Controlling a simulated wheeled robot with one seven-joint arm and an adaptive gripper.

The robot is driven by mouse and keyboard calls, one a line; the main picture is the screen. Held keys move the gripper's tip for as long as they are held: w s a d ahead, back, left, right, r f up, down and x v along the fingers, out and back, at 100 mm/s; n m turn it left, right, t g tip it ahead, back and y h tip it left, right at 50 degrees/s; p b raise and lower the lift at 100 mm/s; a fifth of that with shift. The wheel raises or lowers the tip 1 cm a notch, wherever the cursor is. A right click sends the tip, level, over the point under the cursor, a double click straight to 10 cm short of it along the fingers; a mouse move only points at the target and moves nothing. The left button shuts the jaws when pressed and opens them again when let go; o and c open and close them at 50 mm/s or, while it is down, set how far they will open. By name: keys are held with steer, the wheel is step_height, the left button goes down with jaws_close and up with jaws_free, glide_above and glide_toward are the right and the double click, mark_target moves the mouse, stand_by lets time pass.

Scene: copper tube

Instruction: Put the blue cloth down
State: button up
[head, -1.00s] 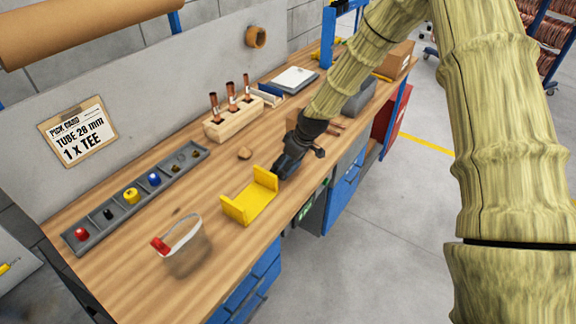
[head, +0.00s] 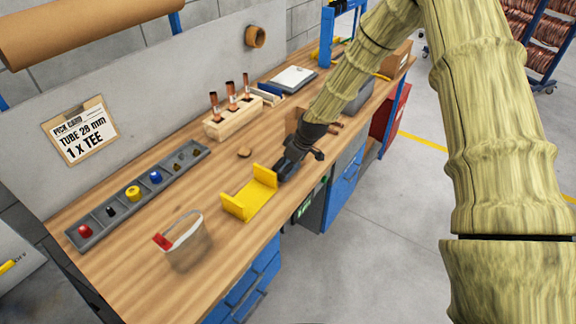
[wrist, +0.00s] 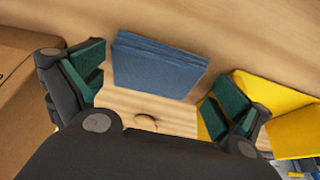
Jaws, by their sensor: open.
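The blue cloth (wrist: 158,66) shows in the wrist view as a folded, layered pad on the wooden bench top, beyond my fingertips and between their lines. My gripper (wrist: 150,95) is open, its two green-padded fingers spread wide with nothing between them. I see no contact between the fingers and the cloth. In the head view my gripper (head: 284,172) is low over the bench, just right of the yellow bracket (head: 250,196). The cloth cannot be made out in the head view; my arm and gripper block that area.
The yellow bracket also stands close by my right finger in the wrist view (wrist: 285,95). A wooden block with copper tubes (head: 230,120), a grey parts tray (head: 125,205) and a clear container with a red part (head: 185,245) stand on the bench. The bench front edge is near.

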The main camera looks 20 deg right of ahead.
steer(key=shift+w, duration=0.2)
steer(key=shift+d+r, duration=0.1)
steer(key=b+v, duration=0.4)
steer(key=v, duration=0.7)
steer(key=shift+s+r+b, duration=0.2)
steer(key=shift+r+b, duration=0.1)
steer(key=shift+r, duration=0.05)
steer(key=shift+f, duration=0.1)
